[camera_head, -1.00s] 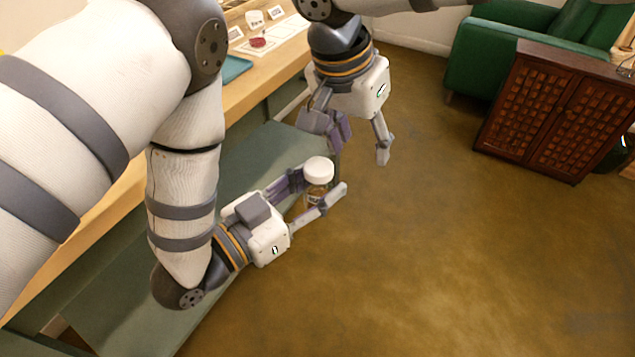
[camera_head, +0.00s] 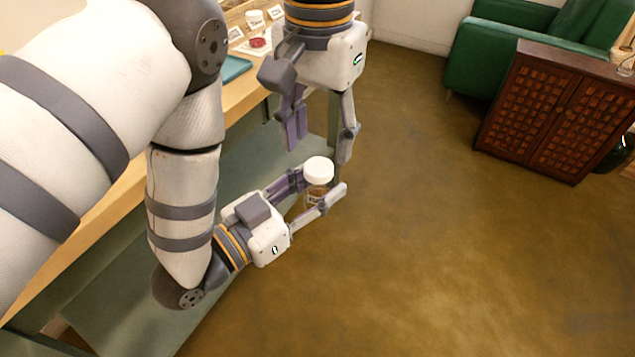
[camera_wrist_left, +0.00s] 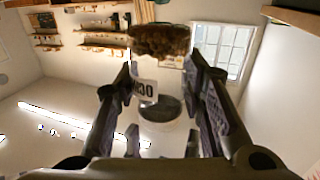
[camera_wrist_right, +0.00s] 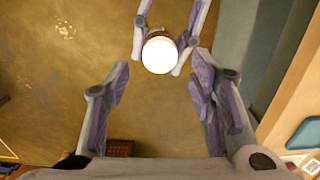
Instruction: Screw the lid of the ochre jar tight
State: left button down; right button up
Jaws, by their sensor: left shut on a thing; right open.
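The ochre jar (camera_head: 316,195) is a small clear jar with a white lid (camera_head: 319,168) on top, held upright off the table. My left gripper (camera_head: 320,191) is shut on the jar's body below the lid. My right gripper (camera_head: 318,148) is open and points down just above the lid. In the right wrist view the round lid (camera_wrist_right: 160,54) lies beyond and between its open fingers, apart from them. Whether the lid is tight cannot be seen.
The wooden table (camera_head: 252,93) runs along the left, with a teal item (camera_head: 236,68), a red pigment dish (camera_head: 259,41) and another white-topped jar (camera_head: 255,18). A dark wooden cabinet (camera_head: 545,115) and a green armchair (camera_head: 500,45) stand at the right. The floor between is clear.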

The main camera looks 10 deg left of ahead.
aim_at(319, 166)
jog(key=shift+f, duration=2.05)
